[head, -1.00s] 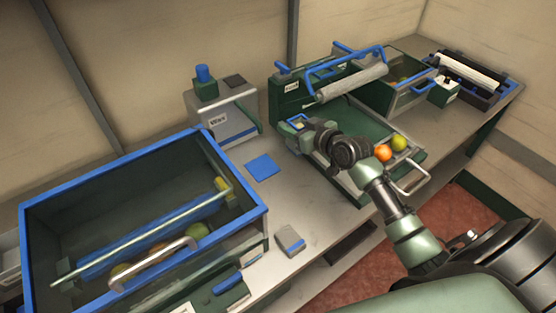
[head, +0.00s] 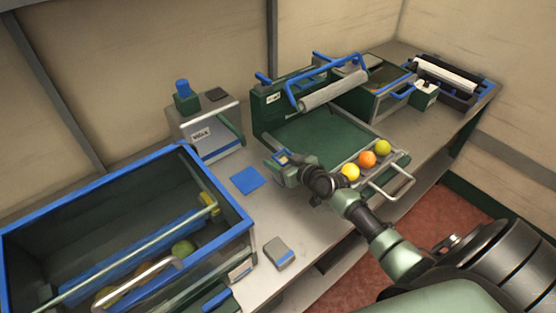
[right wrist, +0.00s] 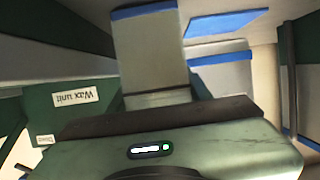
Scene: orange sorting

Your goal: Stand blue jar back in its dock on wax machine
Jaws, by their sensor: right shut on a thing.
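My right gripper (head: 284,163) is over the front left edge of the green roller machine (head: 315,135). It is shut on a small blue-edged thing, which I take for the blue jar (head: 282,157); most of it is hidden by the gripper. In the right wrist view a grey body (right wrist: 155,55) with a blue band stands out from my gripper. That view also shows an upside-down "Wax unit" label (right wrist: 75,96) on a green panel. I cannot make out an empty dock. My left gripper is out of view.
A blue-rimmed crate (head: 243,205) with fruit stands at the left. A blue square mat (head: 247,180) and a small grey box (head: 279,252) lie on the bench. Three fruits, one being an orange (head: 367,159), lie in the roller machine's front tray.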

